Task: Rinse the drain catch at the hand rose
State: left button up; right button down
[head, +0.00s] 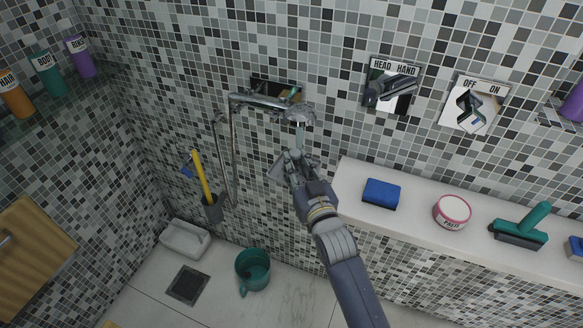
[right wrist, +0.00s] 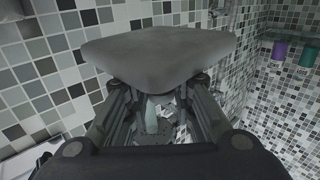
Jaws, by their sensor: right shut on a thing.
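My right gripper (head: 296,160) is shut on a flat grey square piece, which I take for the drain catch (right wrist: 160,52). In the right wrist view it spans the fingertips; in the head view only a small grey part shows beside the fingers. The chrome hand rose (head: 300,114) sits on its wall bar just above my gripper. A pale bluish streak (head: 301,136) hangs below the rose toward the gripper and looks like water. The HEAD/HAND lever (head: 390,91) and the OFF/ON lever (head: 469,107) are on the wall at right. My left gripper is not in view.
A white ledge (head: 345,175) at right holds a blue sponge (head: 381,193), a tub (head: 452,211) and a teal-handled brush (head: 521,230). A wall niche (head: 262,88) is behind the rose.

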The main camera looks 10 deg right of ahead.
jog(key=shift+d, duration=0.15)
jog(key=shift+s+d+r+p, duration=0.1)
jog(key=shift+s+d+p, duration=0.25)
jog(key=shift+s, duration=0.35)
jog(key=shift+s+d+p, duration=0.1)
jog(key=shift+s+p, duration=0.35)
jog(key=shift+s, duration=0.2)
jog(key=shift+s+d+p, duration=0.25)
jog(key=shift+s+p, duration=0.05)
jog(key=shift+s, duration=0.5)
jog(key=shift+s+d+p, duration=0.3)
jog(key=shift+s+p, duration=0.05)
jog(key=shift+s, duration=0.5)
jog(key=shift+s+d+p, duration=0.25)
jog(key=shift+s+p, duration=0.05)
jog(key=shift+s, duration=0.5)
jog(key=s+d+r+p, duration=0.1)
jog(key=s+r+p, duration=0.3)
jog(key=p, duration=0.1)
jog(key=shift+s+d+p, duration=0.25)
jog(key=shift+s+p, duration=0.05)
jog(key=shift+s, duration=0.1)
